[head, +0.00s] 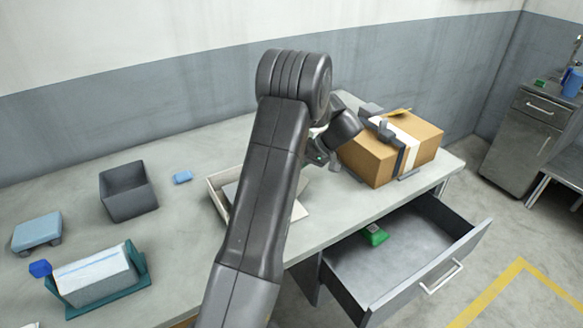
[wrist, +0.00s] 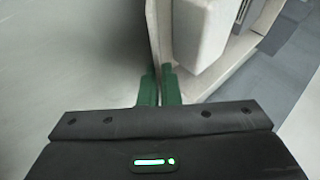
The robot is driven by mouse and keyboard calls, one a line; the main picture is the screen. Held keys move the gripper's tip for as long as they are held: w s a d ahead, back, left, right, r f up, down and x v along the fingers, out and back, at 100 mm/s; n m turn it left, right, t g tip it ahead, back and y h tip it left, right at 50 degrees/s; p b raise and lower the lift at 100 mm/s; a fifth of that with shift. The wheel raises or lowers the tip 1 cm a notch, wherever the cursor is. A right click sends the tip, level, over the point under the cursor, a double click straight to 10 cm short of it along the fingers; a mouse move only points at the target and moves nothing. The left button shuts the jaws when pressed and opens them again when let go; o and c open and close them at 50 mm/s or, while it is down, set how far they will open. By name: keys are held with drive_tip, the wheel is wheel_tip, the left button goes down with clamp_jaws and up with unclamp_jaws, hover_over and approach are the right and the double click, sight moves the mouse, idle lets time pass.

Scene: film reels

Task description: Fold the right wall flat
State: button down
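A cream tray (head: 216,202) with a low wall lies on the bench, and my arm hides much of it in the head view. A grey slab rests inside it. In the wrist view, a thin cream wall (wrist: 158,40) stands upright and runs down between the green fingertips of my gripper (wrist: 160,90). The fingertips are close together with the wall's near end between them. A thick pale block (wrist: 190,30) lies just right of this wall. In the head view my fingertips are hidden behind my arm.
A cardboard box (head: 375,158) with grey clamps stands at the right. Below it, an open drawer (head: 345,285) holds a green item (head: 375,235).

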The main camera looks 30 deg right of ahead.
drive_tip(key=shift+d+f+y, duration=0.25)
drive_tip(key=shift+d+y, duration=0.05)
drive_tip(key=shift+y, duration=0.4)
drive_tip(key=c, duration=1.9)
unclamp_jaws()
drive_tip(key=b+v, duration=0.1)
drive_tip(key=v, duration=1.3)
drive_tip(key=shift+f, duration=0.2)
